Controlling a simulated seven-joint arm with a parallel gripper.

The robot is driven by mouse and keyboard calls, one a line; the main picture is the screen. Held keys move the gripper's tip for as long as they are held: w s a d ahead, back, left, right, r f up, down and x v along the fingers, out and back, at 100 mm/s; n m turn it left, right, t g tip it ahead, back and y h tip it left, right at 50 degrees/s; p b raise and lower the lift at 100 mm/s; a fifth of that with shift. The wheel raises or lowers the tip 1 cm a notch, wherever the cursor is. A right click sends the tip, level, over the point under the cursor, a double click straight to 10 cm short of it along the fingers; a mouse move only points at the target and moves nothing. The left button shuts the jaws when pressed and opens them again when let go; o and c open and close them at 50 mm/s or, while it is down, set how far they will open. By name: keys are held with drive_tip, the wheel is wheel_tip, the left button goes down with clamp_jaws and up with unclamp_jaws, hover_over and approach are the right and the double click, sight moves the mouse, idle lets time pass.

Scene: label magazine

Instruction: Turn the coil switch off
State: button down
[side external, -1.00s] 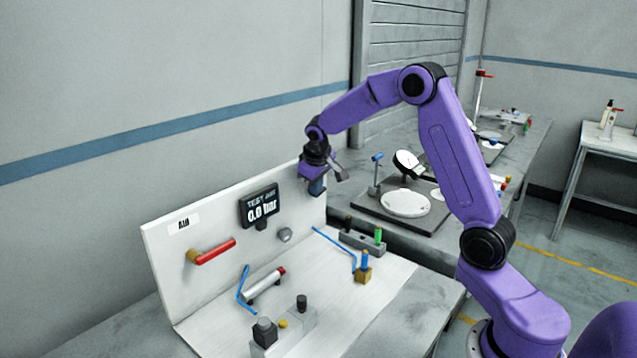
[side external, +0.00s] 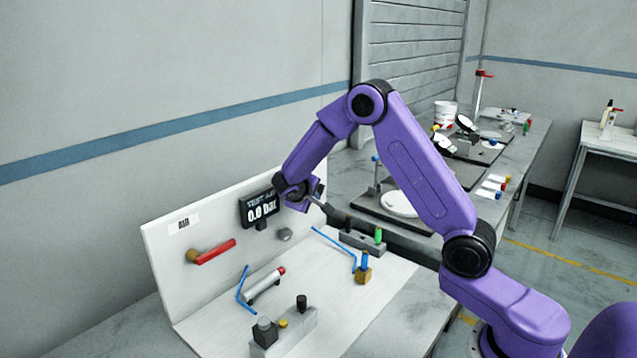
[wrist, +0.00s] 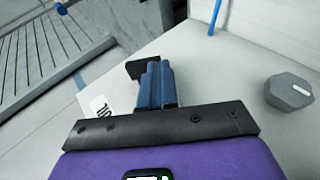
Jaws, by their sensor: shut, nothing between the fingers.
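My gripper (wrist: 155,68) has its blue fingers together and empty, reaching toward the white upright panel (side external: 165,265). In the side view my gripper (side external: 318,190) is at the panel's right end, right of the display, with its fingertips mostly hidden. A black block (wrist: 138,67) shows just beyond the fingertips in the wrist view; it may be the coil switch, but its on or off position cannot be read. A partly hidden white label (wrist: 99,106) sits beside the fingers. Whether the fingertips touch the block cannot be told.
A grey knob (wrist: 289,92) is on the panel, also seen below the display (side external: 284,235). The display (side external: 260,208) reads 0.0 bar. A red lever (side external: 216,251) sticks out at left. A cylinder, blue tubes and a button block stand on the white base. A dark tray lies behind.

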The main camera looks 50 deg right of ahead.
wheel_tip(320, 180, down, 2)
drive_tip(key=shift+d+h, duration=0.1)
drive_tip(key=shift+h, duration=0.6)
